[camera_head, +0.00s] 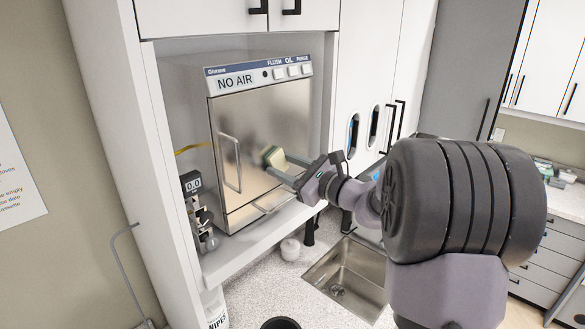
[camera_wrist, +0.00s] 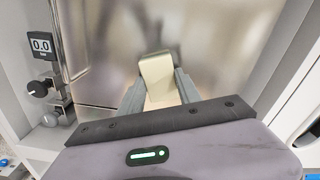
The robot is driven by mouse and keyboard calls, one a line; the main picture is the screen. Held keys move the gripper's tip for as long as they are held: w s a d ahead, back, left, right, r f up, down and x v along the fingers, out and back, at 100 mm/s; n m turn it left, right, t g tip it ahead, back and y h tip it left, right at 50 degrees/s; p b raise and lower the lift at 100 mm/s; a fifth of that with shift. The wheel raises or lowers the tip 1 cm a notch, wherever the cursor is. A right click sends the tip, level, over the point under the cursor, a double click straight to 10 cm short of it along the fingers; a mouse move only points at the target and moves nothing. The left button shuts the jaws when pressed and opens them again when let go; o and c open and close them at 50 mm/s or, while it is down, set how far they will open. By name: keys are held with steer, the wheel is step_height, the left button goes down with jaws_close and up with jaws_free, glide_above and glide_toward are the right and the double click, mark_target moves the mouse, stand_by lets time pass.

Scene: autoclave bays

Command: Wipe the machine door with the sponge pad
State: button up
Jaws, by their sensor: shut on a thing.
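The machine door (camera_head: 235,120) is a brushed metal panel with a vertical handle at its left side, below a "NO AIR" label. It also fills the upper part of the wrist view (camera_wrist: 110,40). The sponge pad (camera_head: 276,160) is pale cream with a darker greenish face turned to the door. My gripper (camera_head: 290,172) is shut on the sponge pad, which sits between the two fingers in the wrist view (camera_wrist: 158,72). The pad is at or very near the middle right of the door; I cannot tell whether it touches.
A gauge with a 0.0 display and knobs (camera_head: 192,183) stands left of the machine. The door handle (camera_head: 230,163) sticks out left of the pad. Below are a sink (camera_head: 350,272), a wipes tub (camera_head: 215,308) and a small white jar (camera_head: 290,248). Cabinet walls enclose the machine.

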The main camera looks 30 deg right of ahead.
steer(key=shift+s+a, duration=0.1)
steer(key=shift+a, duration=0.35)
steer(key=shift+b+v, duration=1)
steer(key=shift+v, duration=1.8)
steer(key=b+v, duration=0.1)
steer(key=v, duration=0.2)
